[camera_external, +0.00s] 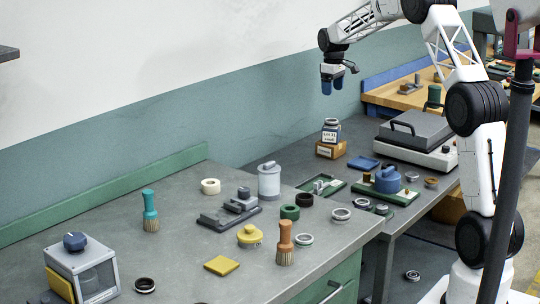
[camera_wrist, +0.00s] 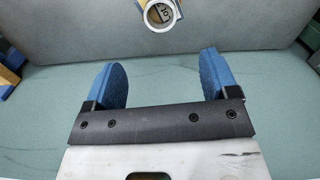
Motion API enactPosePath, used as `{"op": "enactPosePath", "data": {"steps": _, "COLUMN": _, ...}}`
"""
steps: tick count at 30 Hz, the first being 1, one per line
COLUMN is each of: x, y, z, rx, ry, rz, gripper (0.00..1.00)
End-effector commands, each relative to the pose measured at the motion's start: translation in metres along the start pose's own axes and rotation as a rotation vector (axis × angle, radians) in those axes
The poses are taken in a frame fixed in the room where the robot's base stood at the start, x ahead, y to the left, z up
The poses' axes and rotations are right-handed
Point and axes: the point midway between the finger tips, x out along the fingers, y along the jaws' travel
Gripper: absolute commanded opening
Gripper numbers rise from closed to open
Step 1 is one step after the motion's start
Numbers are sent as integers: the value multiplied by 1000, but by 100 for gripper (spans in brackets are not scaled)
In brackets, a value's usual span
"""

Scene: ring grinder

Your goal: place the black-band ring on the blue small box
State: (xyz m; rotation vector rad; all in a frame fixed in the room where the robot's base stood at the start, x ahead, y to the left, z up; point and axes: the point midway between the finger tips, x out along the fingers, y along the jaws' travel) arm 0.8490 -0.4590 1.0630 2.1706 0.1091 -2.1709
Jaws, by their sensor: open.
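A ring with a dark band (camera_external: 145,285) lies flat on the near grey bench at the lower left; it looks like the black-band ring. Another dark ring (camera_external: 304,199) sits near the bench's right side, so I cannot be sure which is meant. A small flat blue square (camera_external: 364,162) lies on the farther bench and may be the blue small box. My gripper (camera_external: 332,87) hangs in the air above the far bench, away from both rings. In the wrist view my gripper (camera_wrist: 160,78) is open, with nothing between its blue fingers.
A labelled jar (camera_external: 331,130) stands on a wooden block (camera_external: 331,149) below my gripper; its round top (camera_wrist: 160,14) shows in the wrist view. A grey case (camera_external: 415,140), green tray (camera_external: 322,186), canister (camera_external: 269,181), brushes (camera_external: 285,243) and several other rings crowd the benches.

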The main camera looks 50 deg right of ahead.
Motion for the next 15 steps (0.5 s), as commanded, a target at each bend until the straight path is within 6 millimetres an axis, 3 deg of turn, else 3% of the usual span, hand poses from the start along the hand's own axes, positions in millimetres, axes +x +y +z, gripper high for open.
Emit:
{"op": "enactPosePath", "data": {"steps": 8, "x": -7, "y": -9, "z": 2, "rx": 1, "ry": 3, "rz": 2, "gripper": 80}}
{"op": "enactPosePath", "data": {"steps": 15, "x": -34, "y": -52, "z": 16, "rx": 7, "ry": 16, "rz": 11, "gripper": 80}}
